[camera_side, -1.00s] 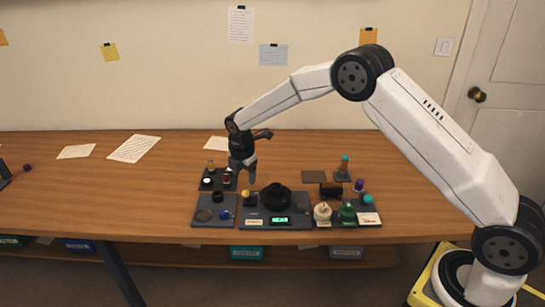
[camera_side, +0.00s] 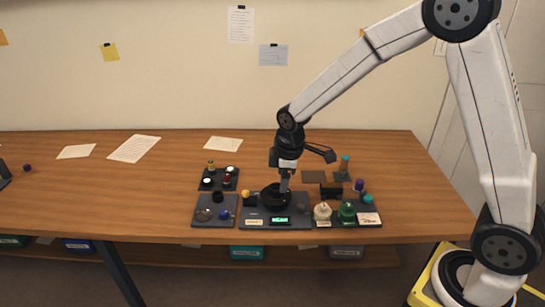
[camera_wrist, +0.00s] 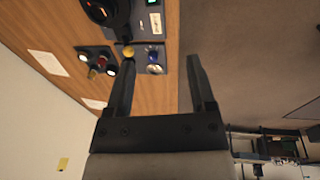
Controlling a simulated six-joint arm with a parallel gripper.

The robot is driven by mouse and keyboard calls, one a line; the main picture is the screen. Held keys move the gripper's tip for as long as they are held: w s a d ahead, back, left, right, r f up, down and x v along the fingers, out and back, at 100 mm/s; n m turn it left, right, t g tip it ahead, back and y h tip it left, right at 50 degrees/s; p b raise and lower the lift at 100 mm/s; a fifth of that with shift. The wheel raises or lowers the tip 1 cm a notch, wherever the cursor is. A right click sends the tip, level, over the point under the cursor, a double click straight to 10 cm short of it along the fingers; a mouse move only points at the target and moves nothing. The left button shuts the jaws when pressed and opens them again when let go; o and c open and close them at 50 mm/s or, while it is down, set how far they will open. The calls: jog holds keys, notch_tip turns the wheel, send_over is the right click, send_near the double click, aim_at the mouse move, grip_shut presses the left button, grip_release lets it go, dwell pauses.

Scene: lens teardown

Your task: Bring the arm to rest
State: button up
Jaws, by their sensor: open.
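My gripper (camera_side: 284,186) hangs pointing down at the middle of the workbench, and its tips overlap the black round lens body (camera_side: 272,198) in the side view. I cannot tell from this view whether they touch it. In the wrist view my gripper (camera_wrist: 160,62) has its two fingers spread apart with nothing between them. The lens body sits on the dark centre mat (camera_side: 301,226), which has a lit green display (camera_side: 279,220).
A small dark tray (camera_side: 204,187) with little jars stands behind left. A dark mat (camera_side: 201,222) with small parts lies front left.

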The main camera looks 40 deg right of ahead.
jog(key=s+m, duration=0.9)
jog(key=s, duration=0.7)
jog(key=shift+d+r+t, duration=0.3)
jog(key=shift+d, duration=0.05)
